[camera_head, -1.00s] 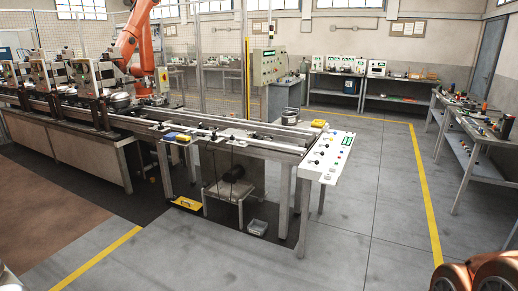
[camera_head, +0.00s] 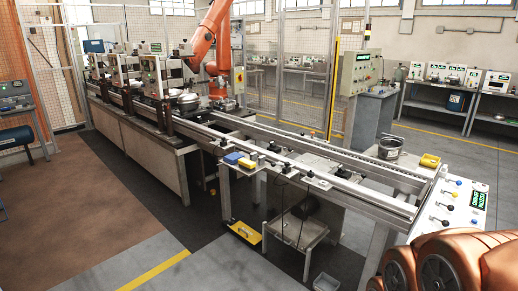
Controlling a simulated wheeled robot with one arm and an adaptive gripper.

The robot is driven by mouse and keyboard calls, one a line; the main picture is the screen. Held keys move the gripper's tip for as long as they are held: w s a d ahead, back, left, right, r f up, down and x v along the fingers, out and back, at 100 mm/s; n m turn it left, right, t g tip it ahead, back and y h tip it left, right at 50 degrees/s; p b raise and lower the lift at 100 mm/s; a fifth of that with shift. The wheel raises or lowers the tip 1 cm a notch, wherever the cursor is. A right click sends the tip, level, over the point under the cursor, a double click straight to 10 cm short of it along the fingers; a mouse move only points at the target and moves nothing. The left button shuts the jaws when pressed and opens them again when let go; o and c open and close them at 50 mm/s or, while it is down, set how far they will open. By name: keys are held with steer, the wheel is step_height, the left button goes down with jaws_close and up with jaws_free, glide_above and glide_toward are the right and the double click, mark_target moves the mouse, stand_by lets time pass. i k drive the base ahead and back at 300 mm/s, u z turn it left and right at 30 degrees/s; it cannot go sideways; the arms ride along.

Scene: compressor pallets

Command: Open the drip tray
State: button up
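I cannot tell for sure which thing is the drip tray. A low yellow tray (camera_head: 245,233) sits under the left part of the conveyor line, near the floor. A small grey open bin (camera_head: 326,283) is at the bottom edge, below the conveyor frame. Orange-brown rounded links of my own arm fill the bottom right corner. My gripper is not in view.
A long conveyor line (camera_head: 300,158) runs from back left to front right, ending at a white control panel (camera_head: 462,208). An orange industrial robot (camera_head: 207,40) stands behind it. A metal pot (camera_head: 391,147) is near the panel. Brown and grey floor lies clear at left.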

mark_target(312, 229)
steer(key=u, duration=0.15)
steer(key=i, duration=1.15)
steer(key=u, duration=0.55)
steer(key=i, duration=0.95)
steer(key=u, duration=0.25)
